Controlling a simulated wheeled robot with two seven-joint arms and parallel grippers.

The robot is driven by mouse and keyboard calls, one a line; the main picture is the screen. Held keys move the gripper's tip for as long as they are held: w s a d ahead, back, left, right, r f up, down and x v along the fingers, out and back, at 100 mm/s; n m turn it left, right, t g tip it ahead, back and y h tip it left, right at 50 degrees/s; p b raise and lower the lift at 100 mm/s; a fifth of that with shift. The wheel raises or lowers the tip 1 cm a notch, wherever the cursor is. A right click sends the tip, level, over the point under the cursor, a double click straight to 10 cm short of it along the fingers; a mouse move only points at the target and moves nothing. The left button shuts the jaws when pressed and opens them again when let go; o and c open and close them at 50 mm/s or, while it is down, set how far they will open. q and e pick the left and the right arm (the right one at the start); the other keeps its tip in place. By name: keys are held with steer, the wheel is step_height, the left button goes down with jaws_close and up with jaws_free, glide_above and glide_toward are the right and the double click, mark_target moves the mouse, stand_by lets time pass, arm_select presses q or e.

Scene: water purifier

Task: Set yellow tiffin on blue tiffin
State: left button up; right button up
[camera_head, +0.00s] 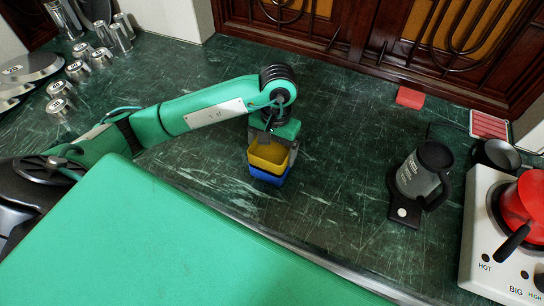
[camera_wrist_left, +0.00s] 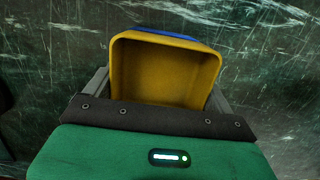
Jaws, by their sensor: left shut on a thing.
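The yellow tiffin (camera_head: 268,155) is an open square box held in my left gripper (camera_head: 272,147). The blue tiffin (camera_head: 267,174) shows directly below it, and the two look stacked or nearly so; I cannot tell if they touch fully. In the left wrist view, the yellow tiffin (camera_wrist_left: 165,70) fills the space between the fingers of my left gripper (camera_wrist_left: 162,88), which is shut on it. Only a thin strip of the blue tiffin (camera_wrist_left: 175,34) shows past the yellow far rim. My right gripper is not in view.
A grey kettle or jug (camera_head: 421,172) stands on a black base at the right. A white stove (camera_head: 490,240) with a red pot (camera_head: 528,205) is at the far right. Metal cups (camera_head: 101,57) and plates (camera_head: 30,68) are at the left. The green marble counter (camera_head: 335,170) is clear around the tiffins.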

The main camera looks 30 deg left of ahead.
mark_target(272, 155)
arm_select(q)
steer(key=shift+f, duration=0.25)
steer(key=f, duration=0.3)
steer(key=shift+s+d+f, duration=0.1)
steer(key=shift+s+f, duration=0.2)
steer(key=shift+f, duration=0.1)
steer(key=shift+c, duration=1.4)
steer(key=shift+w+f, duration=0.1)
steer(key=shift+f, duration=0.05)
steer(key=shift+c, duration=1.3)
steer(key=o, duration=1.4)
steer(key=shift+c, duration=0.2)
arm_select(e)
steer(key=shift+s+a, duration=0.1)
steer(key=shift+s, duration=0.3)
